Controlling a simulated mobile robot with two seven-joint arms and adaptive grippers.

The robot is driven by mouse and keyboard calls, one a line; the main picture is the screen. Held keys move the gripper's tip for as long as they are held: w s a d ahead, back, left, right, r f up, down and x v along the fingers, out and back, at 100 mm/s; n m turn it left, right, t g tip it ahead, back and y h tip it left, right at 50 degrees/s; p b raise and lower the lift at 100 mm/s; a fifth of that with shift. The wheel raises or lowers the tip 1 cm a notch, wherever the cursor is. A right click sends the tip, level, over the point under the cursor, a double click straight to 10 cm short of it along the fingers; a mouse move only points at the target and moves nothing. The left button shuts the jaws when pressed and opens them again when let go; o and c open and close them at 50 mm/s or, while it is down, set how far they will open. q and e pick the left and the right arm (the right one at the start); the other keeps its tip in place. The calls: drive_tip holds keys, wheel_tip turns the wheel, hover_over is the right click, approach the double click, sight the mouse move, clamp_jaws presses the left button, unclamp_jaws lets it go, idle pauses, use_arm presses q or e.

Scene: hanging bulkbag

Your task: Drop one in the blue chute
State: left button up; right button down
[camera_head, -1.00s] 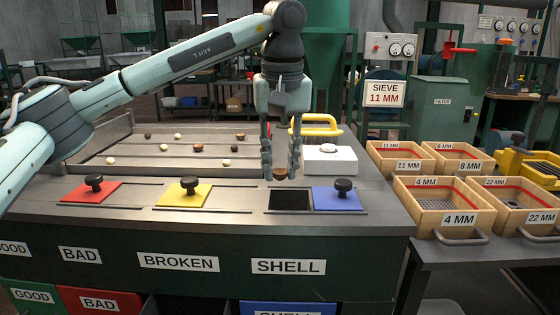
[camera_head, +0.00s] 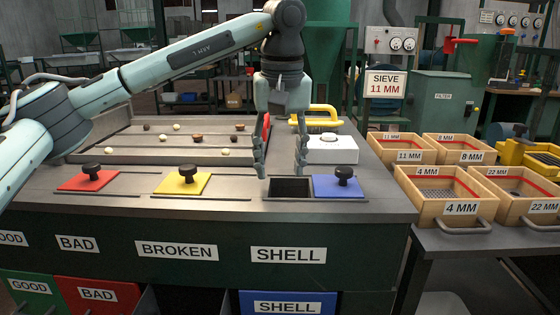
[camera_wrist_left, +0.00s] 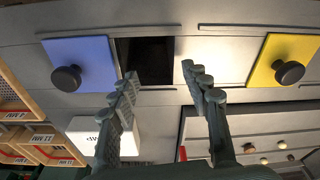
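The blue chute's lid (camera_head: 338,186) with a black knob is slid to the right, and its dark square opening (camera_head: 290,188) is uncovered beside it. In the left wrist view the opening (camera_wrist_left: 146,62) lies next to the blue lid (camera_wrist_left: 82,62), and I see nothing inside it. My left gripper (camera_head: 279,174) is above the opening's back edge, fingers spread wide and empty. In the left wrist view its fingers (camera_wrist_left: 158,75) are apart with nothing between them. Several brown and cream nuts (camera_head: 198,137) lie in the sorting tray at the back left. My right gripper is not in view.
Red (camera_head: 88,179) and yellow (camera_head: 182,182) knobbed lids lie to the left on the bench. A white box (camera_head: 331,150) and a yellow-handled tool (camera_head: 318,111) stand behind the blue lid. Wooden sieve boxes (camera_head: 443,208) stand on the right table.

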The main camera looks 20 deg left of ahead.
use_arm(q)
drive_tip(key=shift+r, duration=0.1)
wheel_tip(320, 180, up, 12)
drive_tip(key=s, duration=0.1)
drive_tip(key=shift+s+d, duration=0.15)
drive_tip(key=shift+d, duration=0.2)
drive_tip(key=shift+s+f, duration=0.1)
drive_tip(key=shift+f, duration=0.1)
